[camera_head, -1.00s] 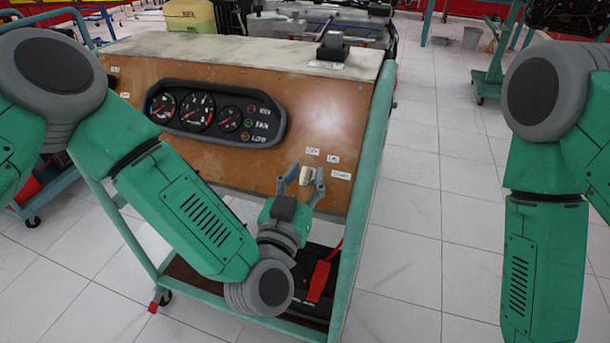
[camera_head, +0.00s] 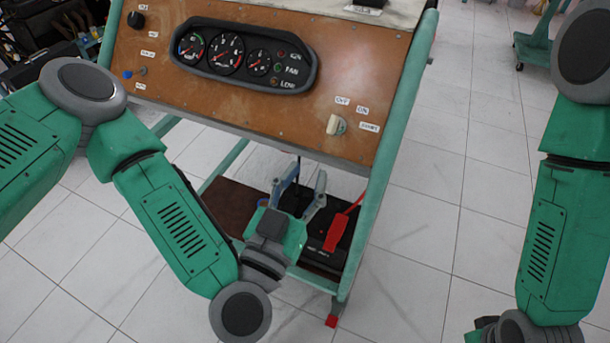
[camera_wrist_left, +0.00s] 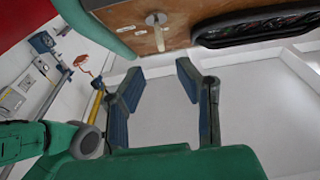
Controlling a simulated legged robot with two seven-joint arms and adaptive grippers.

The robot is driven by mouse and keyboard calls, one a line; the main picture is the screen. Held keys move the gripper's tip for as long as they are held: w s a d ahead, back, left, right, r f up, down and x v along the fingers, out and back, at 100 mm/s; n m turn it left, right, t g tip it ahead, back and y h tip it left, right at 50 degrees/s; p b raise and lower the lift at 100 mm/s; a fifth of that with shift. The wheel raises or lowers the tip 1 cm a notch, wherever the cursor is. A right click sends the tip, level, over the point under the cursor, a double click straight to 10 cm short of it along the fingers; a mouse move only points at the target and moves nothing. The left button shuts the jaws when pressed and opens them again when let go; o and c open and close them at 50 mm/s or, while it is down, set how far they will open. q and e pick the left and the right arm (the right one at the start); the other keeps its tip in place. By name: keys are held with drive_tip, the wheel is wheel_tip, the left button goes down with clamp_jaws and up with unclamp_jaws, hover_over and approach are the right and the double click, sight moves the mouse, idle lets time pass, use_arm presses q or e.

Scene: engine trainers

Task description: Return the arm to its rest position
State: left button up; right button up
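My left arm comes in from the left in the head view. Its gripper (camera_head: 304,186) is open and empty, in front of the engine trainer's lower part and below its brown panel (camera_head: 240,107). In the left wrist view the two fingers (camera_wrist_left: 160,100) stand apart with bare floor between them. The light-coloured rotary key switch (camera_head: 336,125) is on the panel's lower right, clear of the fingers; it also shows in the left wrist view (camera_wrist_left: 158,30). My right arm hangs at the right of the head view, its gripper (camera_head: 490,330) only partly in view at the bottom edge.
The gauge cluster (camera_head: 245,55) sits on the panel's upper part. The trainer's green frame post (camera_head: 385,150) runs close to the right of my left gripper. A black battery with a red lever (camera_head: 336,232) is on the lower shelf.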

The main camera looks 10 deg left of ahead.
use_arm(q)
drive_tip(key=shift+d, duration=0.1)
idle(0.4)
drive_tip(key=s+a+f+m+g, duration=0.1)
drive_tip(key=s+a+f+g, duration=0.1)
drive_tip(key=s+f+g, duration=0.6)
drive_tip(key=s+a+f+m+g, duration=0.2)
drive_tip(key=a+f+g, duration=0.15)
drive_tip(key=f, duration=0.85)
drive_tip(key=s+a+f+n+g+y, duration=0.2)
drive_tip(key=s+a+n+g+y, duration=0.1)
drive_tip(key=a, duration=0.6)
drive_tip(key=s+a+f+n+g+y, duration=0.2)
drive_tip(key=s+a, duration=0.3)
drive_tip(key=a, duration=0.4)
drive_tip(key=shift+s+a+f+n+g+y, duration=0.25)
drive_tip(key=shift+a+n+g+y, duration=0.15)
drive_tip(key=shift+g, duration=0.45)
